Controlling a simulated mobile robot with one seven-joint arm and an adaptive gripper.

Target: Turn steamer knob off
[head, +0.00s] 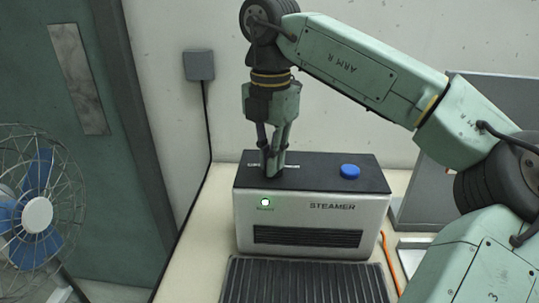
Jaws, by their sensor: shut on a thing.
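The steamer (308,208) is a silver box with a dark top panel and stands on a pale table. My gripper (271,170) points straight down at the left part of that panel. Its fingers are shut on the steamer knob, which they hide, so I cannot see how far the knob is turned. White lettering on the panel shows partly around the fingers. A small indicator light (265,202) on the front face is lit whitish green. A round blue cap (350,171) sits on the right of the top panel, apart from my gripper.
A dark ribbed conveyor (305,284) lies in front of the steamer. A wire-caged fan (38,215) stands at the left. An orange cable (388,262) runs at the right. A grey wall box (199,65) has a black cable running down.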

